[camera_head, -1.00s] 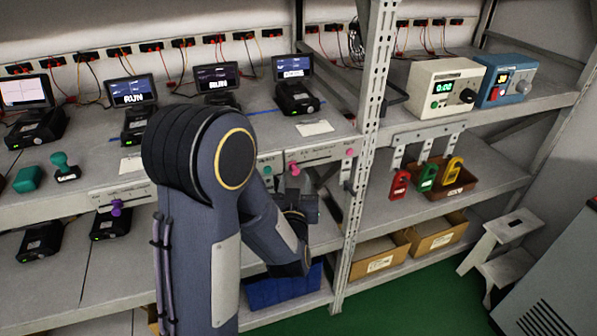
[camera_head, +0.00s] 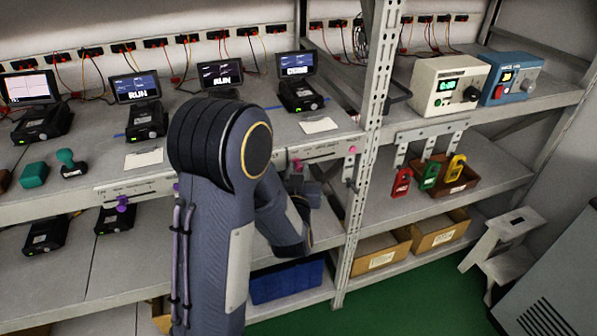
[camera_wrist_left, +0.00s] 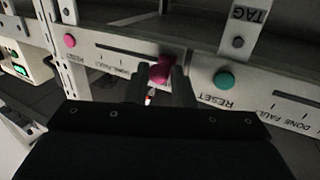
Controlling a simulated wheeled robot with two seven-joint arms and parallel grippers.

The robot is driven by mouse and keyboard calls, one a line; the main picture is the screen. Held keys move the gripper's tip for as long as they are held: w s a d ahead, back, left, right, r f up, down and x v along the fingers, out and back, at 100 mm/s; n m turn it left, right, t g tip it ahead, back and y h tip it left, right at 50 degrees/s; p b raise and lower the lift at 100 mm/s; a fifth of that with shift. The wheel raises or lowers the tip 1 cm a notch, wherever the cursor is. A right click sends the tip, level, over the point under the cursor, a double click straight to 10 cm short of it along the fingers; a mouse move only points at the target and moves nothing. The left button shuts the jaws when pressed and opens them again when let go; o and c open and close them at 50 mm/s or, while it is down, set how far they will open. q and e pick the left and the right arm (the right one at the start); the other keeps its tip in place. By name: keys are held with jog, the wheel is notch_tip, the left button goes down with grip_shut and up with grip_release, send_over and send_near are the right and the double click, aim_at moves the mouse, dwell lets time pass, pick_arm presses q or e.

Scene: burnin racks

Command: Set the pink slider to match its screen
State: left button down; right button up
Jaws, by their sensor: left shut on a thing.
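The pink slider knob (camera_head: 297,165) sits on the white label strip (camera_head: 322,151) along the front edge of the shelf. In the left wrist view the pink knob (camera_wrist_left: 160,70) is between my two fingers. My left gripper (camera_head: 301,186) is at the strip, and its fingers (camera_wrist_left: 162,88) are shut on the knob. The slot runs away to the left of the knob in that upside-down view, near the words DONE and FAULT. The screen (camera_head: 296,64) above this strip shows one bright word, too small to read surely. My left arm hides part of the strip.
A pink button (camera_head: 352,150) is at the strip's right end; a teal button (camera_wrist_left: 224,80) sits right of the knob in the wrist view. A purple slider (camera_head: 122,203) is on a strip farther left. A metal rack post (camera_head: 366,165) stands close right of the gripper.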

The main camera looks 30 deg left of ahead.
pick_arm(q)
jog(key=shift+w+d, duration=0.3)
jog(key=w+d+b, duration=0.1)
jog(key=w+d, duration=0.1)
jog(key=w+d+b, duration=0.1)
jog(key=w+d, duration=0.1)
jog(key=shift+w, duration=0.4)
jog(key=c, duration=1.3)
grip_release()
jog(key=shift+c, duration=0.2)
jog(key=shift+s, duration=0.1)
jog(key=b+v, duration=0.1)
jog(key=v, duration=0.6)
jog(key=shift+s+d, duration=0.2)
jog(key=shift+s, duration=0.15)
